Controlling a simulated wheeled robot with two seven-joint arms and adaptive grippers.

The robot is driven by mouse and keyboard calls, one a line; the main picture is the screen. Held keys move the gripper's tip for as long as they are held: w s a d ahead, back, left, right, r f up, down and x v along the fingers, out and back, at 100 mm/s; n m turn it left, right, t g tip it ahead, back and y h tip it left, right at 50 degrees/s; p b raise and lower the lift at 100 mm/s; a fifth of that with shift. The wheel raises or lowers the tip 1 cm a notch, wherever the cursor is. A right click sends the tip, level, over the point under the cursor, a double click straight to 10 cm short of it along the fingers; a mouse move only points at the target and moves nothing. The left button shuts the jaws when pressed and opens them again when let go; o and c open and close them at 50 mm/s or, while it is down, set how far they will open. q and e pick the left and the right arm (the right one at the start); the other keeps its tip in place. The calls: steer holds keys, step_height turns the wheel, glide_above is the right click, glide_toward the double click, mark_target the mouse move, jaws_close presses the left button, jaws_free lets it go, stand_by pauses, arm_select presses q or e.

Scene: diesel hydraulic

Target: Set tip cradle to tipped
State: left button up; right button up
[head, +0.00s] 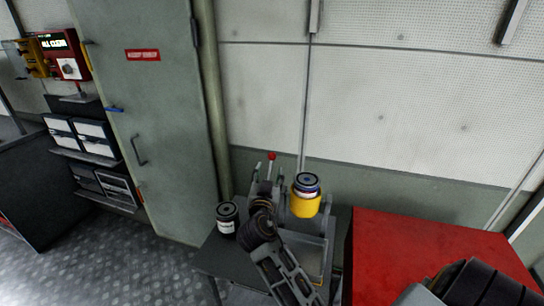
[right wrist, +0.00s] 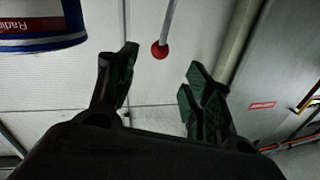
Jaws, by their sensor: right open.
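The tip cradle (head: 305,204) is a yellow holder on a grey stand on the small dark table, and it looks upright. A white and blue can with a dark top (head: 307,182) sits in it. A lever with a red ball knob (head: 271,156) rises at the stand's left; its knob also shows in the right wrist view (right wrist: 159,50). My right gripper (right wrist: 160,66) is open and empty, with the knob beyond its fingertips, in line with the gap. In the head view its dark body is beside the stand, low in front of the lever. My left gripper is not seen.
A dark jar with a white label (head: 227,218) stands at the left of the small table. A red cabinet (head: 425,262) is close on the right. A grey door (head: 150,110) and a pale wall (head: 390,100) stand behind. Open floor (head: 120,265) lies left.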

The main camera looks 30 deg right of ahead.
mark_target(272, 158)
steer(key=p+x, duration=0.2)
steer(key=x, duration=0.7)
steer(key=shift+w+d, duration=0.1)
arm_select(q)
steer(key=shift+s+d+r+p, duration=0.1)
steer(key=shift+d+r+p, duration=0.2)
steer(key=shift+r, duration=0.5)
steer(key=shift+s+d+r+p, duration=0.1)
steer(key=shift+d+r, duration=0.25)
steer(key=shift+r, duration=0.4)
arm_select(e)
steer(key=shift+x, duration=1)
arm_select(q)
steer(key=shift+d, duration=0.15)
arm_select(e)
jaws_close()
